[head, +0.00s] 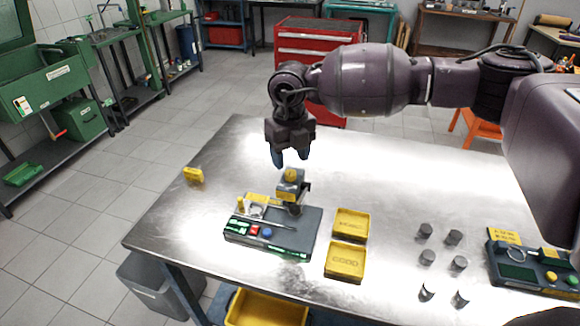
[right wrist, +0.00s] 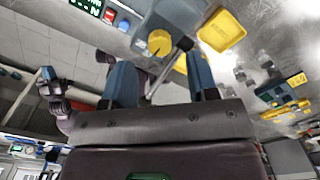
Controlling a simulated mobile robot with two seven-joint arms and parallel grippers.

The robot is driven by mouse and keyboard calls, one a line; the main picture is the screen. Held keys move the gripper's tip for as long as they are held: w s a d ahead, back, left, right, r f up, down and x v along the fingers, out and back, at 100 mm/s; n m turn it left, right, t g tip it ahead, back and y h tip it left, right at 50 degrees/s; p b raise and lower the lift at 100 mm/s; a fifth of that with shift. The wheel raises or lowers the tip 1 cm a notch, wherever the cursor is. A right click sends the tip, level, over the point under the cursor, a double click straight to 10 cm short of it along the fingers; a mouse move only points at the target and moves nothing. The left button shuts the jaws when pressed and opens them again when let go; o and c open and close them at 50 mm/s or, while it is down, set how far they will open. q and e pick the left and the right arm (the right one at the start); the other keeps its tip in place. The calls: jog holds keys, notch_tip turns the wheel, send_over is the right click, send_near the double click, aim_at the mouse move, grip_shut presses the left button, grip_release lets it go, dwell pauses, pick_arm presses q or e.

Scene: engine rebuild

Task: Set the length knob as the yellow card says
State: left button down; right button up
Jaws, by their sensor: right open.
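A yellow round knob (head: 290,174) sits on top of the grey post of a bench device (head: 312,226). The knob shows as a yellow disc in the right wrist view (right wrist: 160,42); its setting is too small to read. A small yellow card (head: 193,175) stands at the table's left edge, its writing unreadable. My right gripper (head: 290,158) points down just above and behind the knob, apart from it. Its blue fingers are open and empty in the right wrist view (right wrist: 161,82). What seems to be my left gripper (right wrist: 50,76) shows small there.
Yellow trays (head: 351,224) lie right of the device, one marked GOOD (head: 345,261). Several grey cylinders (head: 428,257) stand further right, beside a second device (head: 535,268) with a yellow label. The metal table (head: 235,150) is clear behind the device.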

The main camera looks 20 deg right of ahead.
aim_at(290, 172)
jog(key=shift+f, duration=2.1)
jog(key=c, duration=0.9)
